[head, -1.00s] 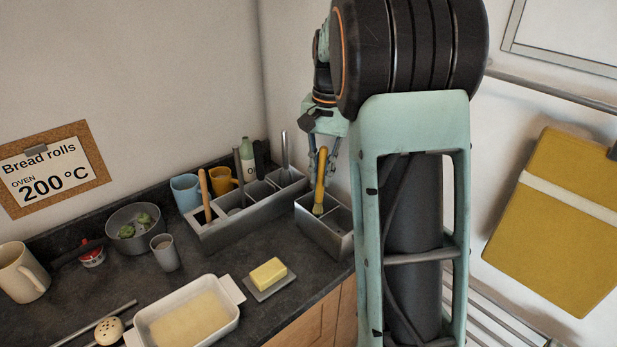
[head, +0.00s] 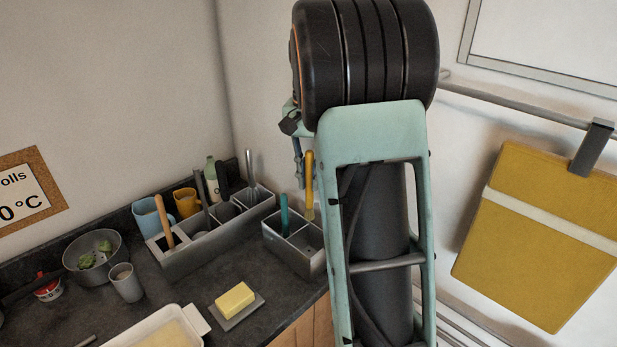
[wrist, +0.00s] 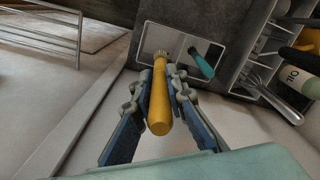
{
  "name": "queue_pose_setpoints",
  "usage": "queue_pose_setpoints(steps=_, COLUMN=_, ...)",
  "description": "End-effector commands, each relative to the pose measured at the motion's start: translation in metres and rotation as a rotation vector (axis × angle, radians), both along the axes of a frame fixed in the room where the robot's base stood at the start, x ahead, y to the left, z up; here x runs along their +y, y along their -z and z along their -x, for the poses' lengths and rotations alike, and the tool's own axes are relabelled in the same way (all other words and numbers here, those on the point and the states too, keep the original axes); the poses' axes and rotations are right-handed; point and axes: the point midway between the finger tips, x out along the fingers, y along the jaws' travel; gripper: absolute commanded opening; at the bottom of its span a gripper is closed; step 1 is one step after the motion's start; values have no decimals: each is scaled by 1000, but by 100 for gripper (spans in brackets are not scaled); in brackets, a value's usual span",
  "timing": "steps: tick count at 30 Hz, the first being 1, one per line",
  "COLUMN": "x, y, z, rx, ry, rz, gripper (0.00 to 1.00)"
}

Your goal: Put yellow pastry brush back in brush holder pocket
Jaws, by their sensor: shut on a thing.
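The yellow pastry brush (head: 309,187) hangs upright, bristles down, from my gripper (head: 303,168). In the wrist view, my gripper (wrist: 160,82) is shut on the brush's yellow handle (wrist: 159,105), one finger on each side. The grey brush holder (head: 290,254) stands at the counter's right end and has two pockets. A teal brush (head: 284,212) stands in its left pocket. The yellow brush's bristles appear over the right pocket, which looks empty. The wrist view shows the holder (wrist: 222,72), with the bristles near the edge of the empty pocket; their exact height is unclear.
A longer grey utensil bin (head: 200,255) with several tools stands left of the holder. A butter dish (head: 238,312) and a white baking dish (head: 190,318) lie in front. The wall is close behind; a yellow board (head: 540,235) hangs from a rail at right.

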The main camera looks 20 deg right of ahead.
Motion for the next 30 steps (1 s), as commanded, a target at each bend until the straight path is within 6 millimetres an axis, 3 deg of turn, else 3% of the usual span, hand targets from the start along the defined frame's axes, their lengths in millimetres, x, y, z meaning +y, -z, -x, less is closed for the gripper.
queue_pose_setpoints(steps=2, x=0, y=-2, z=0, rx=1, ry=0, rz=-1, gripper=0)
queue_pose_setpoints(steps=30, x=0, y=93, z=0, rx=0, ry=0, rz=-1, gripper=0)
